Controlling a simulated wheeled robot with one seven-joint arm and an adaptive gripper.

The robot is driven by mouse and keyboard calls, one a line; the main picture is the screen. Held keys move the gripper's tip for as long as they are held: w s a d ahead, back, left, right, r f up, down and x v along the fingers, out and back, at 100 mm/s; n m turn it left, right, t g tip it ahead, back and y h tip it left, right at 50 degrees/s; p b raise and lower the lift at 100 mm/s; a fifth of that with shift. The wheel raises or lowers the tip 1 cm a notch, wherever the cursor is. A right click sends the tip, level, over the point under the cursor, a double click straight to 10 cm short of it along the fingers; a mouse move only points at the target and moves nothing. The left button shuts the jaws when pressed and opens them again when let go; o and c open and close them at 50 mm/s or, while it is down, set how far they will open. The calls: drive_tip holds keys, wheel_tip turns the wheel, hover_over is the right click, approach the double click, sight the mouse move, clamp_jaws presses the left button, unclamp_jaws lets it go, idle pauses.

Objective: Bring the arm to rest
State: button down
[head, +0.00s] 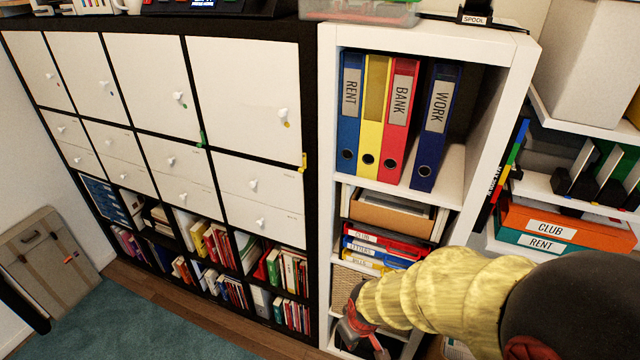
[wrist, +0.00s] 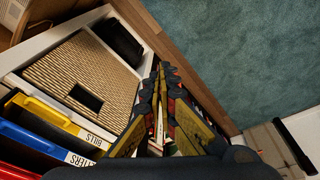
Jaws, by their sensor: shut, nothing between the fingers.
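My arm reaches in from the right in the head view, in front of the lower part of the white shelf (head: 327,150). My gripper (head: 362,343) points down and left there, near the woven basket (head: 345,283). In the wrist view my gripper (wrist: 162,75) has its fingers close together with nothing held. The basket also shows in the wrist view (wrist: 85,75), to the left of the fingers. My arm hides part of the lower shelf.
Letter trays marked BILLS (wrist: 55,118) and LETTERS (wrist: 35,140) sit close left of my gripper. Binders (head: 390,120) stand above. A dark cabinet with white doors (head: 245,95) is to the left. Orange and teal boxes (head: 560,228) are at the right. The carpet (head: 150,315) is open.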

drive_tip(key=s+d+r+m+t, duration=0.1)
drive_tip(key=s+d+r+m, duration=0.1)
drive_tip(key=r, duration=0.7)
drive_tip(key=s+d+r+m+t, duration=0.1)
drive_tip(key=s+d+r, duration=0.4)
drive_tip(key=r, duration=0.5)
drive_tip(key=s+d+r+m+t, duration=0.1)
drive_tip(key=s+d+r+m, duration=0.2)
drive_tip(key=r, duration=0.6)
drive_tip(key=shift+s+d+r+h+p, duration=0.15)
drive_tip(key=shift+s+d+h+p, duration=0.25)
drive_tip(key=shift+s, duration=0.6)
drive_tip(key=shift+d, duration=0.1)
